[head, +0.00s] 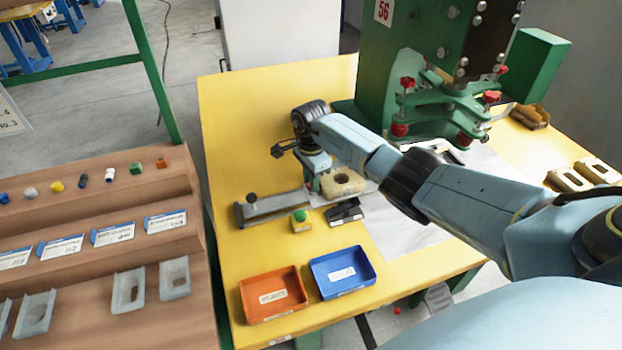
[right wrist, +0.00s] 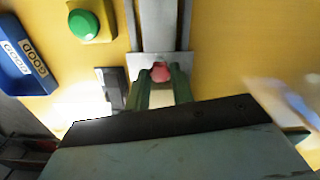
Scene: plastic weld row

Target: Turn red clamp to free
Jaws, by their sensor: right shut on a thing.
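The red clamp (right wrist: 160,71) shows in the right wrist view as a small red piece between my right gripper's green fingers (right wrist: 160,82). The fingers are shut on it. It sits at the end of a grey metal fixture (right wrist: 158,27). In the head view my right gripper (head: 314,184) points down at the right end of that fixture (head: 275,209), and hides the red clamp there. A beige part (head: 343,183) with a hole lies just right of the gripper. My left gripper is not in view.
A green button box (head: 300,221), a black device (head: 344,211), an orange tray (head: 272,294) and a blue tray (head: 342,273) are on the yellow table (head: 232,140). A green machine (head: 400,55) with red knobs stands behind. The table's left back is clear.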

